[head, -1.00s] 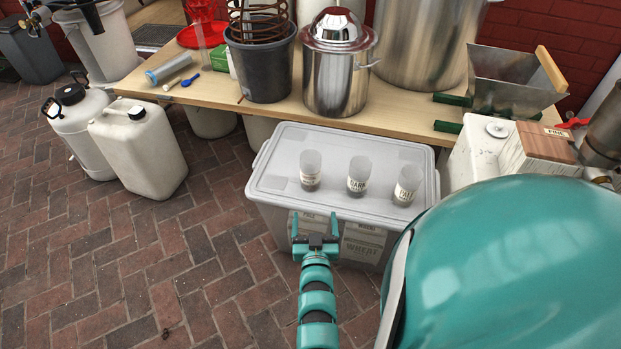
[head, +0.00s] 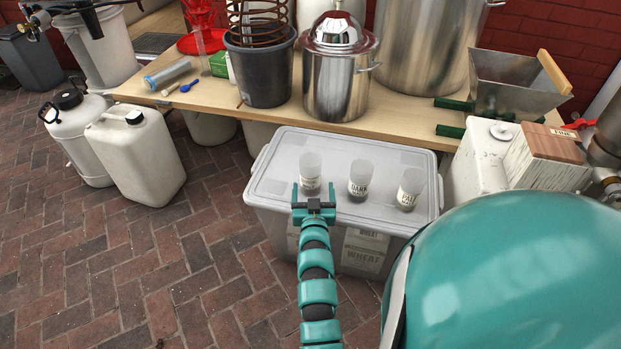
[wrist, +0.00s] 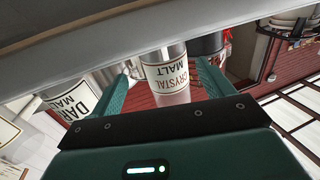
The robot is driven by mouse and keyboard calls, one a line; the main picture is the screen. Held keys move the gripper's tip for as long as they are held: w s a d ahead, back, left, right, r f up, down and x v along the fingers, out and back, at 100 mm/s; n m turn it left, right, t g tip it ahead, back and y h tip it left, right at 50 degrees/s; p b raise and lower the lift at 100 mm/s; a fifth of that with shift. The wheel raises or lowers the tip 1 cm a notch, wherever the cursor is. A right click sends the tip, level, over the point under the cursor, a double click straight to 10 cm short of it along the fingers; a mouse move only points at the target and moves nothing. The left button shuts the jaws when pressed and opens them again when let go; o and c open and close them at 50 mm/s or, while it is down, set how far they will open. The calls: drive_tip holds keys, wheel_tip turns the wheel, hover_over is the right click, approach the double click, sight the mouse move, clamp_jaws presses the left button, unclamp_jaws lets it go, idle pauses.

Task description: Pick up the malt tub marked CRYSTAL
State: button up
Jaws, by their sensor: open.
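The CRYSTAL malt tub (head: 310,168) is a small clear cup with a pale label, leftmost of three on the grey bin's lid (head: 268,180). Its CRYSTAL MALT label reads in the wrist view (wrist: 168,76). My gripper (head: 314,188) is open at the near side of this tub and hides its lower part in the head view. In the wrist view the tub shows in the gap between the two teal fingers, upright on the lid. I cannot tell how deep it is between them. The jaws are not closed on it.
The DARK malt tub (head: 359,180) and the PALE tub (head: 409,188) stand to the right on the same lid. A wooden bench (head: 400,113) with a steel pot (head: 335,75) lies behind the bin. White jerrycans (head: 140,160) stand on the brick floor at left.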

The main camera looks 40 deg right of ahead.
sight(311, 185)
drive_tip(key=shift+w+d+f+b, duration=0.1)
drive_tip(key=shift+w+d+b, duration=0.15)
drive_tip(key=shift+w, duration=0.25)
drive_tip(key=b+x, duration=0.1)
drive_tip(key=x, duration=0.3)
drive_tip(key=shift+w+a, duration=0.15)
drive_tip(key=shift+a, duration=0.05)
drive_tip(key=c, duration=1.1)
